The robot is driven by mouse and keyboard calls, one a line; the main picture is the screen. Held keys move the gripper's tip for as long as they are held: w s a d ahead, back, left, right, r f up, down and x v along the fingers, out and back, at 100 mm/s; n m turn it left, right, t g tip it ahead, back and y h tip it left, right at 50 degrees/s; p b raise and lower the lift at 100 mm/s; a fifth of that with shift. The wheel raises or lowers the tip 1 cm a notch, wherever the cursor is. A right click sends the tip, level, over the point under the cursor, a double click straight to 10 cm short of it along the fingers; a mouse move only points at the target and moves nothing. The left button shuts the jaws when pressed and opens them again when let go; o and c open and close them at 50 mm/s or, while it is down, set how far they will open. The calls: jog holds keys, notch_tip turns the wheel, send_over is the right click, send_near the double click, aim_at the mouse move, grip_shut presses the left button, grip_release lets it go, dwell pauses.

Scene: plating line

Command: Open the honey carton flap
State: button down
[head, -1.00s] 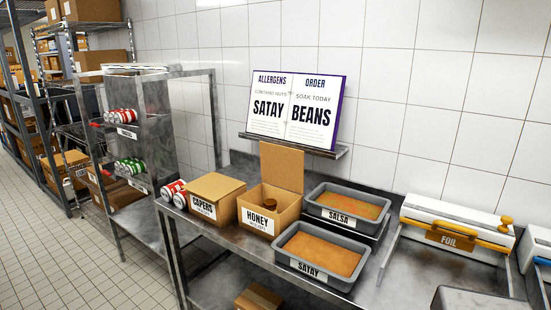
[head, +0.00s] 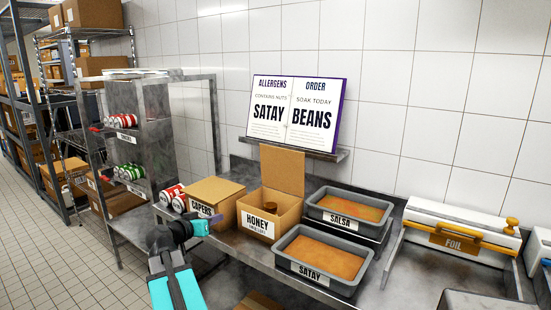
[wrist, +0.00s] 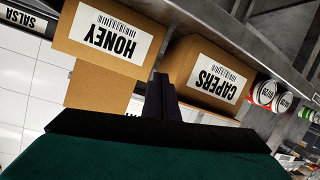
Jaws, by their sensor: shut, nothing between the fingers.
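The honey carton (head: 257,222) stands on the steel counter in the head view. Its flap (head: 282,169) stands upright at the back, and a brown jar (head: 268,191) shows inside the open top. The carton also shows upside down in the wrist view (wrist: 80,45), with its HONEY label facing me. My gripper (head: 209,226) is shut and empty in front of the capers carton (head: 214,193), left of the honey carton. In the wrist view the closed fingers (wrist: 160,85) point between the two cartons. I cannot tell if they touch anything.
The salsa tray (head: 313,209) and satay tray (head: 283,261) stand right of the honey carton. Red-and-white cans (head: 168,194) sit left of the capers carton. The foil dispenser (head: 412,232) is further right. An open book (head: 337,122) rests on a wall ledge behind.

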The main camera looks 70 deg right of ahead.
jog(key=s+d+r+m+g+h, duration=0.1)
jog(key=s+d+r+m, duration=0.1)
jog(key=s+r, duration=0.3)
jog(key=s+d+r+m+g+h+b, duration=0.1)
jog(key=s+r, duration=0.5)
jog(key=r, duration=0.7)
jog(key=d+m+g+h, duration=0.1)
jog(key=d, duration=0.1)
jog(key=shift+s+d+r+m+h, duration=0.15)
jog(key=shift+d+r+m+h, duration=0.15)
jog(key=shift+d+r+m, duration=0.1)
jog(key=shift+d, duration=0.1)
jog(key=p, duration=0.4)
send_near(280, 149)
jog(key=x, duration=0.5)
jog(key=shift+s, duration=0.1)
jog(key=shift+s+d+f, duration=0.1)
jog(key=shift+s+d, duration=0.1)
jog(key=shift+d, duration=0.45)
jog(key=shift+w, duration=0.15)
jog(key=shift+d, duration=0.1)
